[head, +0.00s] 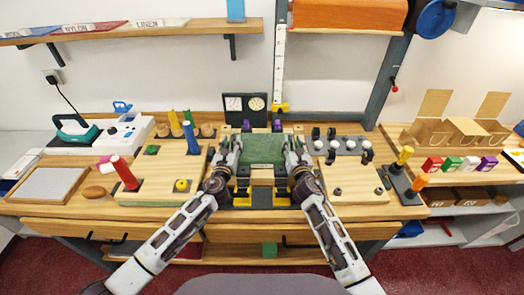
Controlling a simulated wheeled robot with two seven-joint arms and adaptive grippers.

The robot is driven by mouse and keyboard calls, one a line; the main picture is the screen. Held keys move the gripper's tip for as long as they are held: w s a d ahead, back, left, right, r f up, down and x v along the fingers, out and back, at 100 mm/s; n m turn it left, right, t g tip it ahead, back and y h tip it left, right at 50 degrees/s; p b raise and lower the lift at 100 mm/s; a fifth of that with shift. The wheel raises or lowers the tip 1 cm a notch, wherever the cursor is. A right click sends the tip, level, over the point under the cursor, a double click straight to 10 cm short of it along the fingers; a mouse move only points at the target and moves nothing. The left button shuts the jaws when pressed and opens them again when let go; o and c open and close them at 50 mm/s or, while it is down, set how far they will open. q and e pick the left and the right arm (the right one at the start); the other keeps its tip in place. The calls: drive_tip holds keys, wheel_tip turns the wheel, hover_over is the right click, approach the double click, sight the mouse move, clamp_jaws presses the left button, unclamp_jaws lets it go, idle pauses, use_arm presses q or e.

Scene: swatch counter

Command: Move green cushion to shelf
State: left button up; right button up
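A green cushion (263,149), a flat dark green block, is at the middle of the counter between my two grippers. My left gripper (235,147) is at its left side and my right gripper (291,148) is at its right side. Both seem to touch or nearly touch its edges; I cannot tell whether they press on it. Their fingers are too small to show open or shut. A wooden wall shelf (190,31) runs along the upper left, with labelled swatches including NYLON and LINEN.
A wooden piece and a black-and-yellow fixture (262,197) lie just in front of the cushion. Pegboards with coloured pegs (122,173) stand left, knobs (340,147) right. A dark gauge box (245,106) stands behind. A green block (270,249) sits below the counter.

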use_arm(q)
clamp_jaws()
use_arm(e)
clamp_jaws()
use_arm(q)
drive_tip(key=shift+r+p, duration=0.3)
use_arm(e)
drive_tip(key=shift+r, duration=0.3)
